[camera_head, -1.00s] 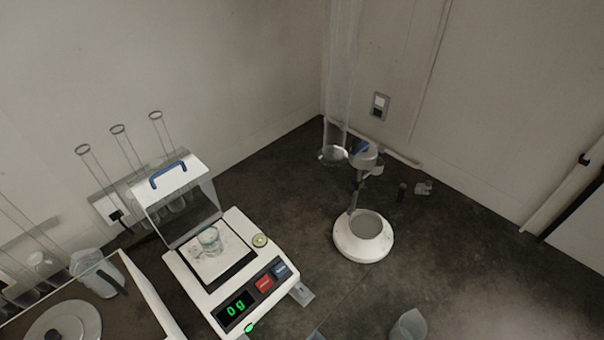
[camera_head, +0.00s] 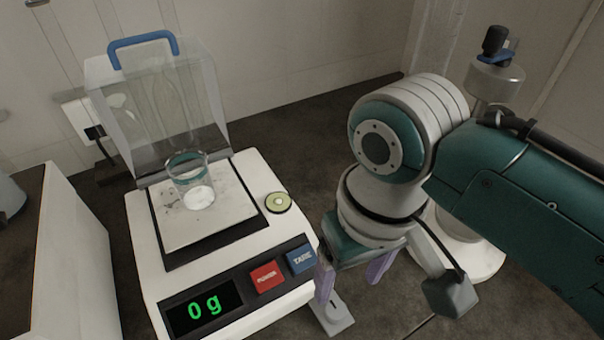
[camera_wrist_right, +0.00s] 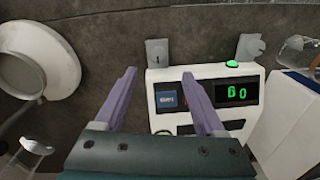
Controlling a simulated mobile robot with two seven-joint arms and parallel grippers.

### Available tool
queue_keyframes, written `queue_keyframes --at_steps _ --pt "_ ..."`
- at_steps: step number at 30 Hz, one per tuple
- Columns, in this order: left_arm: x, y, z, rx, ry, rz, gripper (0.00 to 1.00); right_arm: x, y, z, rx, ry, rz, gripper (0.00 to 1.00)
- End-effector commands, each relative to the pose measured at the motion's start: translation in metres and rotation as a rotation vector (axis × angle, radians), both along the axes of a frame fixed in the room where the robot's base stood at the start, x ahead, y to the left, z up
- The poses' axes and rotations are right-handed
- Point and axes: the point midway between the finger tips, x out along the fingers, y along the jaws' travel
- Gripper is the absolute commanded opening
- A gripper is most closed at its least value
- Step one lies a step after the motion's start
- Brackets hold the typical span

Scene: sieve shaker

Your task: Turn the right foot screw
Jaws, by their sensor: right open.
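The white balance (camera_head: 245,265) reads 0 g and stands left of my right arm. The right foot screw (camera_head: 335,317) appears as a flat grey tab at its front right corner. In the right wrist view, where the balance is upside down, this tab (camera_wrist_right: 157,52) lies just beyond the fingertips. My right gripper (camera_head: 352,272) is open, its purple fingers pointing down above and beside the balance's right side. A round level (camera_head: 277,202) sits on the balance. My left gripper is out of view.
A glass beaker (camera_head: 191,180) stands on the pan under the raised clear cover (camera_head: 180,110). A white round-based stand (camera_head: 480,255) is partly behind my right arm. A second grey tab (camera_wrist_right: 250,47) is at the balance's other front corner. Dark bench top is clear in front.

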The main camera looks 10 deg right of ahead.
Motion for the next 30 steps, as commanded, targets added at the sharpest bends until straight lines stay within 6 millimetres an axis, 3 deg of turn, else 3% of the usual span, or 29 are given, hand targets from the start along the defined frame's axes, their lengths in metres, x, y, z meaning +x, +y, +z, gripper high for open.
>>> queue_keyframes --at_steps 1,8,19,24,30 --pt "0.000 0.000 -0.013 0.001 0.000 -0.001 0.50 0.003 -0.001 -0.013 -0.008 0.004 -0.003 0.72" --pt "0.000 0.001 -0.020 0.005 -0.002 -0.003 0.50 0.005 -0.002 -0.030 -0.018 0.014 -0.008 0.72" --pt "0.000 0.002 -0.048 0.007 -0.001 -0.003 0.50 0.004 0.001 -0.098 -0.017 0.011 -0.008 0.72" --pt "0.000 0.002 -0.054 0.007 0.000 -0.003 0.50 0.004 0.001 -0.111 -0.017 0.011 -0.007 0.72" --pt "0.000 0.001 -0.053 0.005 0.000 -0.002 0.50 0.004 0.001 -0.112 -0.017 0.009 -0.007 0.72"
